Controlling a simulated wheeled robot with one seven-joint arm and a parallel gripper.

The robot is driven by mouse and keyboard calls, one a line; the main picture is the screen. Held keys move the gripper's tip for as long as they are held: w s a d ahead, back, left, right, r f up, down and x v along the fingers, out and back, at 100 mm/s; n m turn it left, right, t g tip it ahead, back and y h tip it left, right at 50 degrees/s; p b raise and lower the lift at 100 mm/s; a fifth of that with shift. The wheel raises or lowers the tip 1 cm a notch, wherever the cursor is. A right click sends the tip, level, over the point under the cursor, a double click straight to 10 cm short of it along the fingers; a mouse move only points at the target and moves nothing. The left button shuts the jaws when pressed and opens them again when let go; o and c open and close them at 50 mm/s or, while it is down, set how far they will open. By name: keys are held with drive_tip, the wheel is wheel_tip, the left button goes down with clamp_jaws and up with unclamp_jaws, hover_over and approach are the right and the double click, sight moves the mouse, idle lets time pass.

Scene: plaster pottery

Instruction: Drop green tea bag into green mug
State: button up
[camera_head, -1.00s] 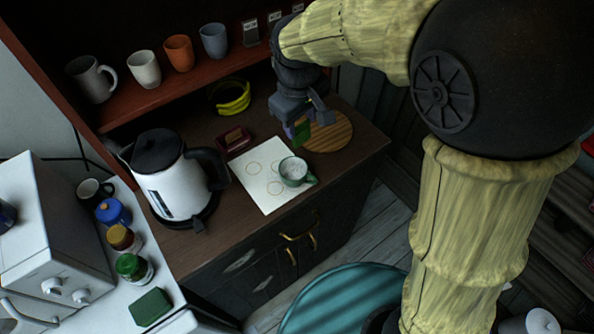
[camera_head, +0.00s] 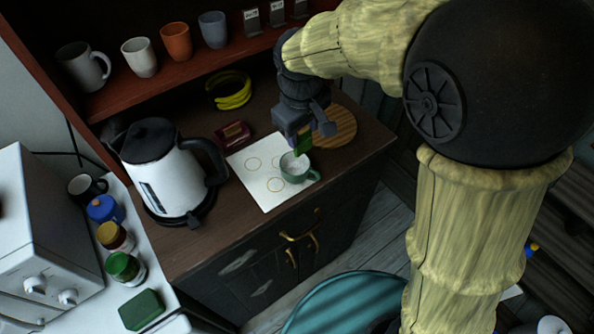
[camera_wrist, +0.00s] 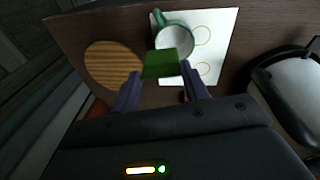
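The green mug (camera_head: 310,178) stands upright on the white sheet (camera_head: 258,190) on the counter, its pale inside facing up. My gripper (camera_head: 301,136) is above it, pointing down. The green tea bag (camera_head: 305,143) hangs at the fingertips, just above the mug's far rim. In the wrist view my gripper (camera_wrist: 162,84) has the tea bag (camera_wrist: 161,63) spanning the space between its fingertips, apparently held. There the tea bag overlaps the near edge of the mug (camera_wrist: 160,20); the gap between them is hard to judge.
A round wooden board (camera_head: 343,128) lies right of the mug. A dark red box (camera_head: 233,135) and a white kettle (camera_head: 160,180) stand to the left. Yellow bananas (camera_head: 233,101) lie behind. Several cups line the red shelf (camera_head: 190,67) above the counter.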

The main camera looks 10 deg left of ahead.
drive_tip(key=o, duration=0.6)
drive_tip(key=shift+o, duration=0.2)
wheel_tip(320, 180, up, 17)
drive_tip(key=s, duration=0.3)
drive_tip(key=shift+b, duration=0.35)
idle(0.3)
drive_tip(key=w+d+f+m, duration=0.2)
drive_tip(key=d+f+m, duration=0.6)
drive_tip(key=d+f, duration=1)
drive_tip(key=s+d+f+m, duration=0.3)
drive_tip(key=s+d+f, duration=0.2)
drive_tip(key=d, duration=0.2)
drive_tip(key=shift+s+d+f+t, duration=0.3)
